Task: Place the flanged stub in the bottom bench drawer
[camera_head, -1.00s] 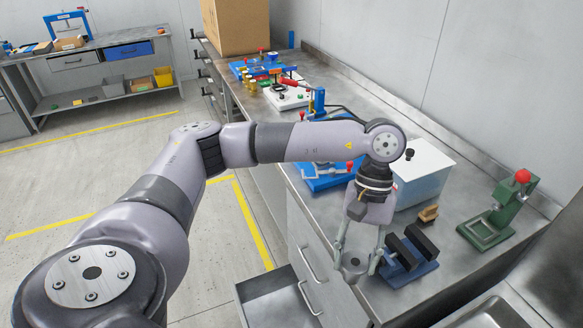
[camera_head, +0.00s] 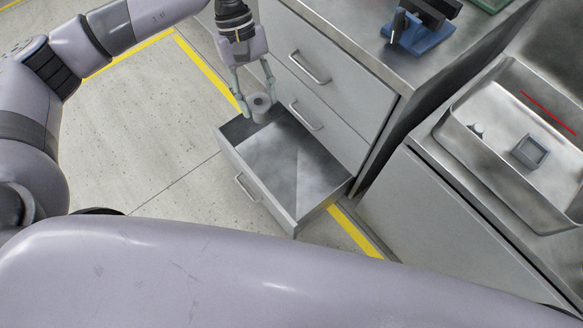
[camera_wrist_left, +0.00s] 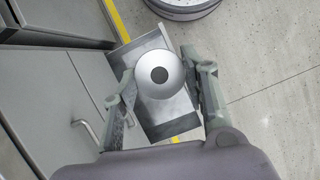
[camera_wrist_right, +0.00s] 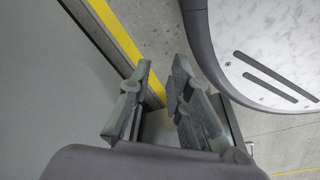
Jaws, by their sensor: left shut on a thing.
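The flanged stub (camera_head: 261,107) is a grey metal piece with a round flange and a dark centre hole. My left gripper (camera_head: 257,97) is shut on it, holding it over the far left end of the bottom bench drawer (camera_head: 298,171). The drawer is pulled out and its visible floor is bare. The left wrist view shows the stub's round face (camera_wrist_left: 160,75) between the fingers, with the drawer (camera_wrist_left: 170,128) below. My right gripper (camera_wrist_right: 160,95) shows in the right wrist view, with its fingers apart and nothing between them.
Two shut drawers (camera_head: 318,58) are above the open one. A blue stand with black blocks (camera_head: 420,28) is on the bench top. A sink (camera_head: 500,110) with a small square grey part (camera_head: 530,150) is at the right. Yellow lines cross the floor.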

